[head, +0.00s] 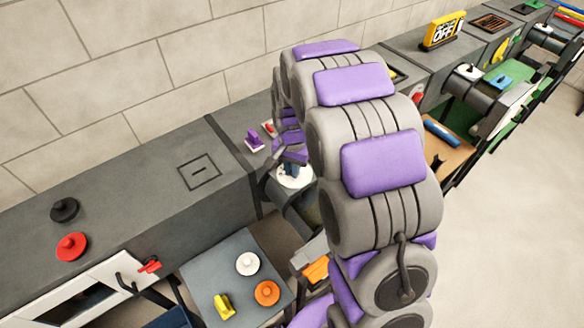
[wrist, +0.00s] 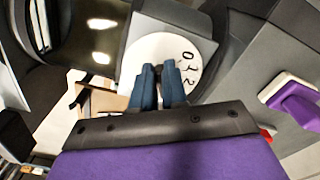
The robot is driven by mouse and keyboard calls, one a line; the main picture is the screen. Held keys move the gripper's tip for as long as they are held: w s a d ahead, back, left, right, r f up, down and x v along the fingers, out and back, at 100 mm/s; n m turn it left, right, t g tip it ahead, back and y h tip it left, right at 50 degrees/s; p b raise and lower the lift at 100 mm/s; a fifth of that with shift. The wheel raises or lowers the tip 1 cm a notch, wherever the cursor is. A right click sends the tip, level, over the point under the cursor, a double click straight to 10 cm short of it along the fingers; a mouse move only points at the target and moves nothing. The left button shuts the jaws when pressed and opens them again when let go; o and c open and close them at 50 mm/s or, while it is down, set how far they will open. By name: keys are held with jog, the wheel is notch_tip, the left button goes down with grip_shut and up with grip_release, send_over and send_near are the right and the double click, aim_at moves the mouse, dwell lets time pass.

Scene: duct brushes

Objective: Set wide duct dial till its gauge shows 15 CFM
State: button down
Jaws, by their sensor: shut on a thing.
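A white round dial (head: 296,182) sits on the grey duct, partly hidden under my gripper (head: 290,168). In the wrist view the dial (wrist: 150,52) carries a few dark marks near its right edge, too small to read surely. My gripper's two blue fingers (wrist: 160,88) stand close together over the dial's face and are shut on its knob, which they hide. I see no gauge reading that I can make out.
A purple handle on a white plate (head: 254,140) stands behind the dial, with a small red part (head: 268,128) beside it. A grey side table (head: 205,275) holds white, orange and yellow pieces. Grey counter lies left. Open floor is at right.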

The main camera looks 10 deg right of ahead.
jog(key=shift+s, duration=0.1)
dwell(0.3)
jog(key=n+p, duration=0.2)
jog(key=shift+s+d+n, duration=0.15)
jog(key=shift+n, duration=0.15)
jog(key=shift+d+n+p, duration=0.2)
jog(key=shift+n+p, duration=0.9)
jog(key=shift+n, duration=0.4)
jog(key=shift+s+f, duration=0.1)
jog(key=c, duration=1.2)
grip_release()
jog(key=shift+o, duration=0.2)
jog(key=shift+r, duration=0.2)
